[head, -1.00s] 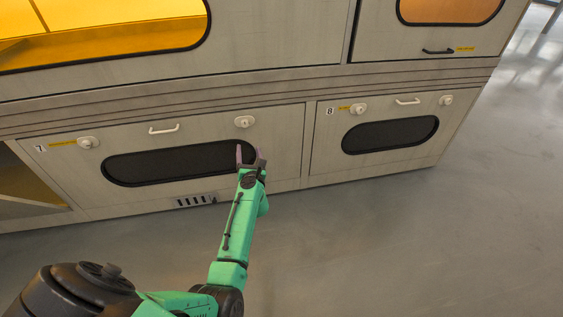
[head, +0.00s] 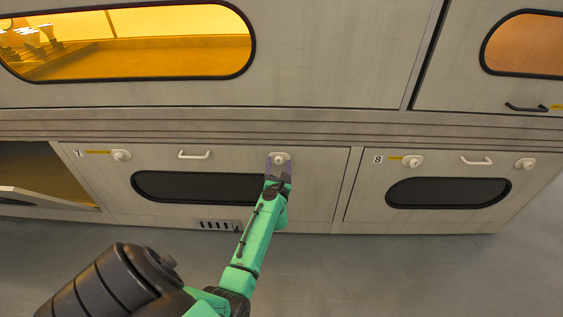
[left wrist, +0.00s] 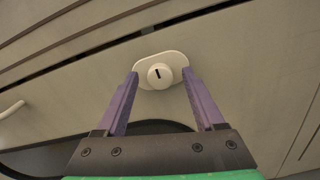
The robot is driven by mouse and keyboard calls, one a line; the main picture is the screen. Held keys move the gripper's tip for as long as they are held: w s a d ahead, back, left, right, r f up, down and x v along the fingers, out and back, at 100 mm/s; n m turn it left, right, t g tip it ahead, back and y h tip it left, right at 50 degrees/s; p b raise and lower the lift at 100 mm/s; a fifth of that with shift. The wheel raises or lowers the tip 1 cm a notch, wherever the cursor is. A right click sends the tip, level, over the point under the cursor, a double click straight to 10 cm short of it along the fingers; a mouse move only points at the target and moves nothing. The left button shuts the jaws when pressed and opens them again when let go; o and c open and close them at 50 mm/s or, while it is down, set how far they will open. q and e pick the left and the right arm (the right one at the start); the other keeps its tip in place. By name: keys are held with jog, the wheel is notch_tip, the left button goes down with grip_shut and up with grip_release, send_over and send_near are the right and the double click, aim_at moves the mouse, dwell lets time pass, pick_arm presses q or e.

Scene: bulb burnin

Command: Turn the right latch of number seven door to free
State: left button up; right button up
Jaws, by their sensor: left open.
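The number seven door (head: 110,180) is a grey panel with a dark oval window, marked by a "7" label at its upper left. Its right latch (head: 279,159) is a white round knob on an oval plate. In the left wrist view the latch (left wrist: 160,75) shows a dark upright mark on its knob. My left gripper (head: 277,163) is open, with its purple fingertips (left wrist: 160,88) on either side of the knob, seemingly not closed on it. The left latch (head: 121,155) of the same door is at its upper left. My right gripper is not in view.
A white handle (head: 194,155) sits between the two latches. The number eight door (head: 360,200) with its own latches is to the right. An open compartment (head: 45,170) with its door tilted down is at the left. Grey floor lies in front.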

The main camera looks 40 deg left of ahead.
pick_arm(q)
grip_shut()
jog(key=shift+f, duration=0.1)
dwell(1.2)
